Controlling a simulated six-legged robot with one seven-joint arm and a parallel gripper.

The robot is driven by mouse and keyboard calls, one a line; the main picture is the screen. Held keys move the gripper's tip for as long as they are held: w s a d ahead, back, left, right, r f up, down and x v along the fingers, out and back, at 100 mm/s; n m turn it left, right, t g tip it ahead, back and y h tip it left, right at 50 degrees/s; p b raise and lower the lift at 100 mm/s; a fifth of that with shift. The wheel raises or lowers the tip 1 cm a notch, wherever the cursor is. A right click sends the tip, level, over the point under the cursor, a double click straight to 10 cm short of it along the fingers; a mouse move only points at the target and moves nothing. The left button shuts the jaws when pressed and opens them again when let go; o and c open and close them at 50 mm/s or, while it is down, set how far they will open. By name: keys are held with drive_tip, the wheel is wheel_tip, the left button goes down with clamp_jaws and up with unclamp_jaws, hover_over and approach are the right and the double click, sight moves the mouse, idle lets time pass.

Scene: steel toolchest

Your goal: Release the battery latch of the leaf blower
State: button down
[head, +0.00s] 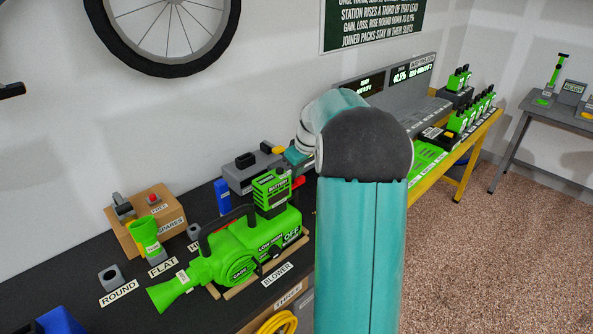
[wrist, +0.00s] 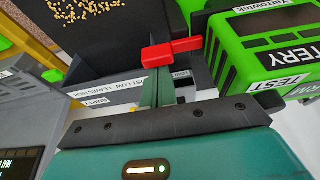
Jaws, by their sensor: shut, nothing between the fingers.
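The green leaf blower (head: 245,248) sits on a wooden cradle on the black bench, nozzle toward the lower left. Its green battery (head: 271,190) stands upright on top, and it also fills the upper right of the wrist view (wrist: 270,55). A red latch lever (wrist: 180,49) sticks out beside the battery; its red also shows in the head view (head: 298,183). My gripper (wrist: 157,75) is shut and empty, its narrow teal fingers ending at the red lever. I cannot tell whether they touch it. In the head view my arm hides most of the gripper.
A grey toolbox (head: 250,167) stands behind the blower. A yellow bench with a charging station (head: 432,100) is behind my arm.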

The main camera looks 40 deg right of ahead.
sight(304, 177)
drive_tip(key=shift+s+d+m+h, duration=0.1)
drive_tip(key=shift+s+m+h, duration=0.25)
drive_tip(key=shift+m, duration=0.55)
drive_tip(key=shift+m+h, duration=0.25)
drive_tip(key=shift+m, duration=0.25)
drive_tip(key=m, duration=0.1)
drive_tip(key=s+m+h, duration=0.1)
drive_tip(key=m, duration=0.1)
drive_tip(key=shift+s+g, duration=0.1)
drive_tip(key=shift+g, duration=0.2)
drive_tip(key=shift+s, duration=0.45)
drive_tip(key=shift+s+a+m, duration=0.15)
drive_tip(key=shift+a+m, duration=0.05)
drive_tip(key=shift+m, duration=0.7)
drive_tip(key=shift+s+a, duration=0.1)
drive_tip(key=shift+s, duration=0.2)
drive_tip(key=shift+s+a, duration=0.1)
